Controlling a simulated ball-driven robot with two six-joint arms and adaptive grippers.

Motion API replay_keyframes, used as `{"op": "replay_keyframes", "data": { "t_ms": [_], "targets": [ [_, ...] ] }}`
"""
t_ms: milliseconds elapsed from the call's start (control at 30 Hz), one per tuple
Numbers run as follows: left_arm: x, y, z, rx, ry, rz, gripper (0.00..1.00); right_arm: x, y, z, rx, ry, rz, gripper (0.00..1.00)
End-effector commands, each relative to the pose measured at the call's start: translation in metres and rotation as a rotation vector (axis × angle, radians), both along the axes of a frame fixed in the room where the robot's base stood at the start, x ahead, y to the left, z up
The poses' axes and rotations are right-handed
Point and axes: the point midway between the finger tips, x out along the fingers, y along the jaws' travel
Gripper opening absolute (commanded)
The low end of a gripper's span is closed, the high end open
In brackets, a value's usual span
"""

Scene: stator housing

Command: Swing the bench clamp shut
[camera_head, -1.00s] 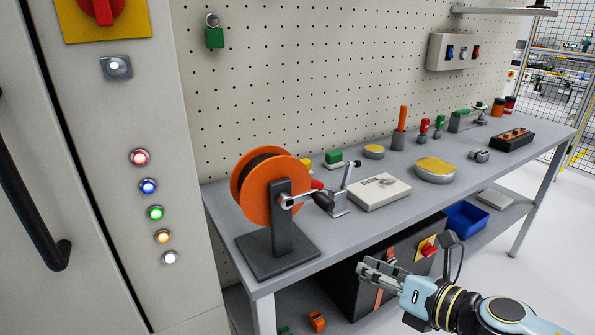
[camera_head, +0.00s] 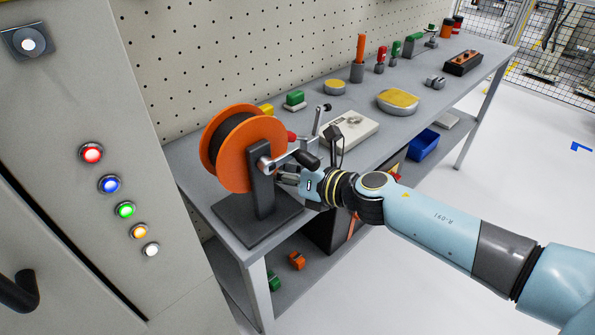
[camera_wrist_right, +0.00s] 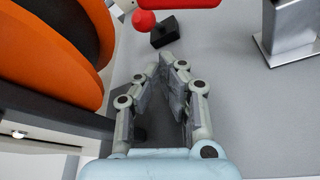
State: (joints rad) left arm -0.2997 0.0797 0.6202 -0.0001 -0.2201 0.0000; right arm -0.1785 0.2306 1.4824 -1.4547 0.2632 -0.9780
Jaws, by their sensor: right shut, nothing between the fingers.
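What looks like the bench clamp, a metal bracket with an upright lever (camera_head: 317,122) and dark knob, stands on the bench right of the orange spool; its foot is partly hidden by my arm and the crank. In the right wrist view a metal bracket (camera_wrist_right: 289,30), probably the same clamp, is at the upper right, apart from the fingers. My right gripper (camera_head: 283,176) is at the bench's front edge beside the spool stand, below the crank handle. In the wrist view its fingers (camera_wrist_right: 168,62) are shut and empty, over grey bench top. My left gripper is not in view.
The orange spool (camera_head: 231,145) with its black stand (camera_head: 262,190) and crank handle (camera_head: 306,159) is close to my gripper. A pale scale-like box (camera_head: 352,130) stands behind.

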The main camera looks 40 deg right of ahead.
Motion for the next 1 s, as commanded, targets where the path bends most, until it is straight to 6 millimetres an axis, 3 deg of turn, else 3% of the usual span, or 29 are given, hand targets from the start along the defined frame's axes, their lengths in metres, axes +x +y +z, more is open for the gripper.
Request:
{"op": "replay_keyframes", "data": {
  "t_ms": [67,200,333,1000],
  "targets": [
    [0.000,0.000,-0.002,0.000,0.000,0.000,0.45,0.016,0.004,-0.005,0.001,-0.001,-0.001,0.00],
    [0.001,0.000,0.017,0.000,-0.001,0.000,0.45,0.015,-0.008,0.019,-0.003,0.001,0.001,0.00],
    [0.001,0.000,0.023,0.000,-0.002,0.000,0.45,0.015,-0.014,0.028,-0.001,0.001,0.000,0.00],
    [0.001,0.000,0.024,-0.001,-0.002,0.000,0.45,0.015,-0.018,0.033,0.030,0.002,0.000,0.00]
  ]
}}
